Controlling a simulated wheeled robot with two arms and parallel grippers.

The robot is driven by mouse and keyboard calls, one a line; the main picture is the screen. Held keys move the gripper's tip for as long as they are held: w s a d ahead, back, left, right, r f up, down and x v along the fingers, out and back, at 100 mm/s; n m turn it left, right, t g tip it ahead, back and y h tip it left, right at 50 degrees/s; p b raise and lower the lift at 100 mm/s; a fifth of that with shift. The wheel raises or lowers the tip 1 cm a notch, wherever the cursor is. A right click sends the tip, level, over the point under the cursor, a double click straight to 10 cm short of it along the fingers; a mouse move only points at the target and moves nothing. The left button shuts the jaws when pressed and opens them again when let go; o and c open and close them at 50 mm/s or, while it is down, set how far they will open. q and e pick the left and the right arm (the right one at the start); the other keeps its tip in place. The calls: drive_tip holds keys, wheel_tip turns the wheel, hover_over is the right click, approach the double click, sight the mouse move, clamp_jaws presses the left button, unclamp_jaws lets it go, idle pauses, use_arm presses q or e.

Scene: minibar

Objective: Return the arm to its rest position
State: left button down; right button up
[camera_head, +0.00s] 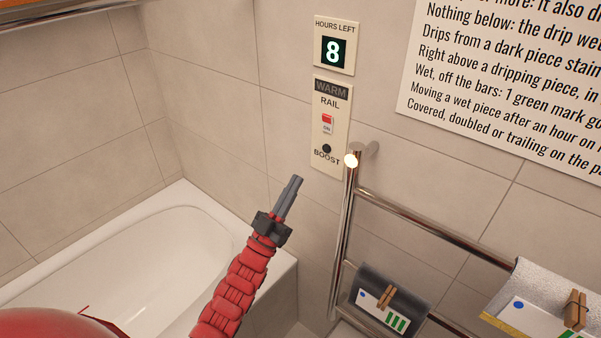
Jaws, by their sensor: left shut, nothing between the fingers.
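My left arm, red and segmented, comes up from the bottom of the head view. Its grey gripper (290,196) is shut and empty. It points up toward the wall panel marked WARM RAIL (330,110) and appears apart from it, in front of the tiled wall and the tub's corner. The panel has a red switch (327,119) and a dark round BOOST button (326,148). My right gripper is not in view.
A white bathtub (190,215) fills the lower left. A chrome towel rail (345,235) stands right of my gripper. A dark cloth (411,290) and a light cloth (540,285) hang there with clothespins and cards. An HOURS LEFT display (334,51) reads 8. A text sign (510,80) is upper right.

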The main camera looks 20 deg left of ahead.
use_arm(q)
drive_tip(key=shift+s+a+f, duration=0.1)
drive_tip(key=shift+s+f, duration=0.25)
drive_tip(key=shift+f, duration=0.15)
drive_tip(key=shift+s, duration=0.1)
